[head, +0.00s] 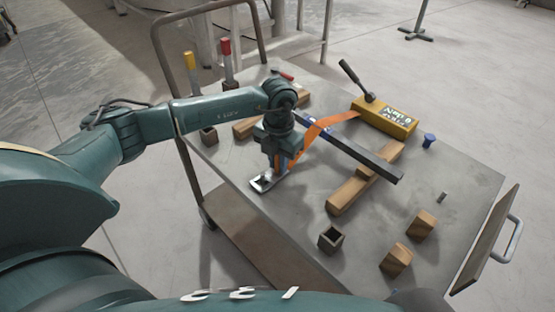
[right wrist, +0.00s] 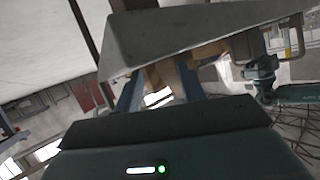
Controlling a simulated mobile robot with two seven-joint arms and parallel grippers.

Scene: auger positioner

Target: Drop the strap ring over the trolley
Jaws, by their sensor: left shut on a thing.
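The trolley (head: 245,172) is a flat grey cart top with a tall brown push bar at the left. An orange strap (head: 313,137) runs from a yellow box (head: 385,117) to my left gripper (head: 280,165). The gripper points down, its blue fingers shut on the strap's metal ring end (head: 263,183). This end is low over the trolley's near left part; I cannot tell whether it touches the top. My right gripper (right wrist: 160,90) shows in the right wrist view with two blue fingers apart and nothing seen between them.
A dark bar (head: 365,157) lies across wooden beams (head: 350,190). Wooden blocks (head: 396,260) and a small open box (head: 331,238) stand near the front. A blue spool (head: 429,140) stands right. Red (head: 226,60) and yellow-topped posts (head: 190,65) stand behind my left arm.

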